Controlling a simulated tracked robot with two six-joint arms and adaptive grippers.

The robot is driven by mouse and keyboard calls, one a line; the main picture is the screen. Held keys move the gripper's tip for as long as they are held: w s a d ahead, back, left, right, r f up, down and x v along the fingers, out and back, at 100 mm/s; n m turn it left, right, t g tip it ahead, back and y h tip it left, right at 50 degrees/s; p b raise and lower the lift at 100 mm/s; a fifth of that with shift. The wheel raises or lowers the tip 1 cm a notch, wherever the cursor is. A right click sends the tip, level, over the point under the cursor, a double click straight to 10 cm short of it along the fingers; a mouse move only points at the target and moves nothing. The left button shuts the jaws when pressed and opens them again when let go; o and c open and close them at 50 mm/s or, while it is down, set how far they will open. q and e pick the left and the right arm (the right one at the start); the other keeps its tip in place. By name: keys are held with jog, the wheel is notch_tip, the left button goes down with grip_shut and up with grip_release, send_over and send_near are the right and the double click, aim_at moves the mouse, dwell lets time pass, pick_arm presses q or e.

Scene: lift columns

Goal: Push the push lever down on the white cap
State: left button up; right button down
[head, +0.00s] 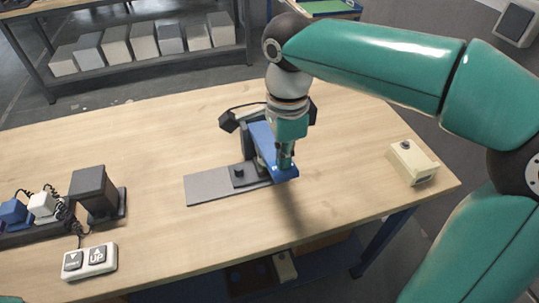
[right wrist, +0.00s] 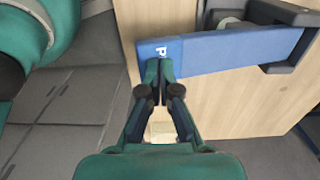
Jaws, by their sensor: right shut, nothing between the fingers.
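The push lever (head: 262,142) is a blue bar on a dark stand over a grey base plate (head: 213,188) in the middle of the table. Its end near my right gripper bears a white letter P in the right wrist view, where the lever (right wrist: 225,53) runs across the top. My right gripper (head: 285,163) points down at that end, fingers together and empty. In the right wrist view the fingertips (right wrist: 160,65) overlap the lever's edge beside the P; I cannot tell whether they touch it. My left gripper is not in view.
A black knob (head: 238,173) stands on the base plate. At left are a two-button box (head: 89,261), a dark block (head: 95,190) and blue and white plugs. A cream box (head: 411,162) sits at the right edge. The table between is clear.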

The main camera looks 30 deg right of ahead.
jog(key=shift+f+b, duration=1.75)
jog(key=shift+f, duration=0.7)
dwell(0.5)
jog(key=shift+r+p, duration=0.7)
jog(key=shift+p, duration=0.05)
notch_tip(320, 180, up, 7)
jog(key=p, duration=0.6)
jog(key=shift+f, duration=0.15)
